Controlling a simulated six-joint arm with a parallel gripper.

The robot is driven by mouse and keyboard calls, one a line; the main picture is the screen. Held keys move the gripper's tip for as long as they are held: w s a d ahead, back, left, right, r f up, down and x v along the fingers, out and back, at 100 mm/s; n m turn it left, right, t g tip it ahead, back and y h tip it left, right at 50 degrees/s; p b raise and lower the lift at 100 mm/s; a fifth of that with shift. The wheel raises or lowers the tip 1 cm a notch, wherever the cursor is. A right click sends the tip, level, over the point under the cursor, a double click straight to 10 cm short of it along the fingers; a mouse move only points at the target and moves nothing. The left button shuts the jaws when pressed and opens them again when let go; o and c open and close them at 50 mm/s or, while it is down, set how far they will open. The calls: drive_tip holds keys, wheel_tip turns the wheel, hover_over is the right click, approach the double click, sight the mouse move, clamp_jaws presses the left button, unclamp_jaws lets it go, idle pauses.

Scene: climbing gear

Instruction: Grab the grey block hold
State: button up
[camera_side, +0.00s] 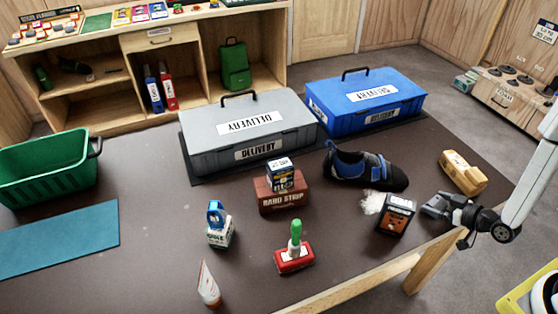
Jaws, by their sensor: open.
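A dark grey blocky piece (435,206), which looks like the grey block hold, lies near the table's right edge, just right of the black and orange box. My gripper (452,208) comes in from the right, low over the table edge, with its jaws open and its tip right at the grey piece. The fingers and the grey piece overlap in this view, so I cannot tell whether they touch or whether the fingers are around it.
A tan block (463,172) lies just behind my gripper. A black and orange box (396,215) with white chalk beside it and a blue-black climbing shoe (364,168) are to the left. Grey (205,151) and blue (408,101) delivery cases stand behind. The front right table edge is close.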

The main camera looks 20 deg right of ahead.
sight(438, 202)
idle(0.5)
drive_tip(key=c, duration=1.1)
drive_tip(key=shift+r, duration=0.15)
drive_tip(key=shift+r, duration=4.8)
